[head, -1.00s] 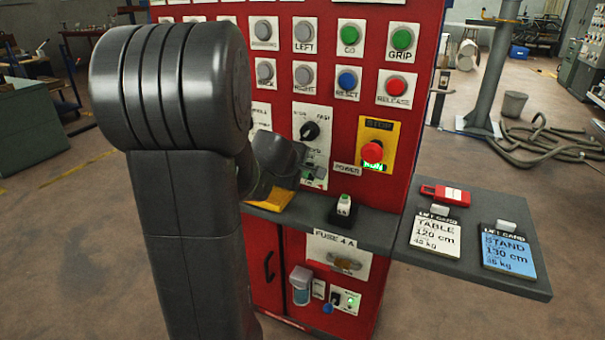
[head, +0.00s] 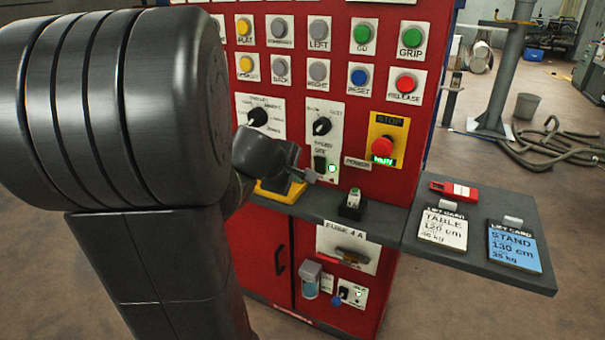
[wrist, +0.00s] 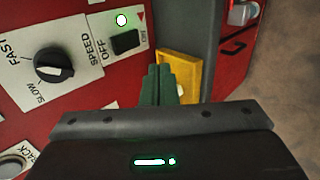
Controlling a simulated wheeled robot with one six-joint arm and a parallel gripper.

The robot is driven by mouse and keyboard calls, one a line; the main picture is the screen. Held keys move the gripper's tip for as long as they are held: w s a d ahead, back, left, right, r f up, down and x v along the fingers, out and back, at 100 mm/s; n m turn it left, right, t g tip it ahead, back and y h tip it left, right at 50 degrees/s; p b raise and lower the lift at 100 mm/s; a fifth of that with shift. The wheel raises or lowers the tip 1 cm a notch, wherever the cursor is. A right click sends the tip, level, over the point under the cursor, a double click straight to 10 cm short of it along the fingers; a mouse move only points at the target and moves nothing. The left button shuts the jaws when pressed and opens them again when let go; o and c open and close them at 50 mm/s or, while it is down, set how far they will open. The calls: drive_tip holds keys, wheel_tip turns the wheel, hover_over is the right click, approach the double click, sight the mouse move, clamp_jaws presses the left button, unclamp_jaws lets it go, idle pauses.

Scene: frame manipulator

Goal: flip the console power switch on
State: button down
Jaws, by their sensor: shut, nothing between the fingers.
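A dark rocker switch (head: 320,164) sits on the white plate under the speed knob, with a lit lamp (head: 332,169) beside it. In the wrist view the rocker (wrist: 125,42) has "OFF" printed next to it, and its lamp (wrist: 121,20) glows white-green. I cannot tell which way the rocker is tipped. My gripper (head: 309,176) is just below and left of the rocker in the head view. In the wrist view its dark green fingers (wrist: 160,86) are together and empty, apart from the rocker in the picture. A "POWER" label (head: 357,163) is to the right.
A red stop button (head: 383,146) is on a yellow plate at right. A yellow piece (head: 279,192) is behind my gripper, near the shelf. A small black box (head: 352,205) stands on the shelf (head: 385,221). A lower plate holds another small switch and lamp (head: 352,293).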

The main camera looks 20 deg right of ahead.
drive_tip(key=shift+s+a+r, duration=0.45)
drive_tip(key=shift+s+a, duration=0.15)
drive_tip(key=shift+a, duration=0.1)
drive_tip(key=shift+d, duration=0.1)
